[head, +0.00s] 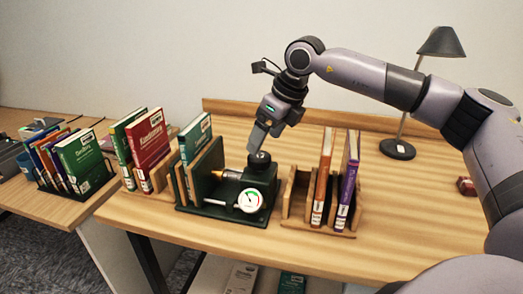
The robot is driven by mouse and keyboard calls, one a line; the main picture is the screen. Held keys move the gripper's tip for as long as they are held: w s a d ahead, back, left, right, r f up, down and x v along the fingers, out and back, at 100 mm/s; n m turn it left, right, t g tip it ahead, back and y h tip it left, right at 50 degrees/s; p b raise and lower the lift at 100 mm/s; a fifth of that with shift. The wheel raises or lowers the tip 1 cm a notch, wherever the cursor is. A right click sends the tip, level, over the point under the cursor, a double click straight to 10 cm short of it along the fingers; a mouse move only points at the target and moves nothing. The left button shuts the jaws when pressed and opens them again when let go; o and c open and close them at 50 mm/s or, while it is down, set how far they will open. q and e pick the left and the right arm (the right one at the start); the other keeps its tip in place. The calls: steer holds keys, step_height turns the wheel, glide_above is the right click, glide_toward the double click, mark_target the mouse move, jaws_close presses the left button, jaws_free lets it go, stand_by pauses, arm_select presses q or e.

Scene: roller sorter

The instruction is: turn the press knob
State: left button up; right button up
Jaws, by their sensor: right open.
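The press (258,181) is a dark green device on the desk, with a round dial gauge (250,200) on its front and a brass fitting at its left. The dark press knob (259,158) sits on top of it. A green book stands between boards at the press's left side. My right gripper (262,142) points down from above, with its fingertips just over or at the knob. It is open; whether the fingers touch the knob I cannot tell. My left gripper is not in view.
A wooden rack (297,205) with an orange book (323,175) and a purple book (347,180) stands right of the press. A rack with a red book (148,143) stands left. A lamp (398,148) stands at the back right.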

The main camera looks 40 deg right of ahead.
mark_target(260, 156)
steer(key=x, duration=0.3)
steer(key=d+p+x, duration=0.1)
steer(key=x, duration=0.2)
steer(key=shift+w+d+f, duration=0.15)
steer(key=shift+w+f, duration=0.1)
steer(key=c, duration=1)
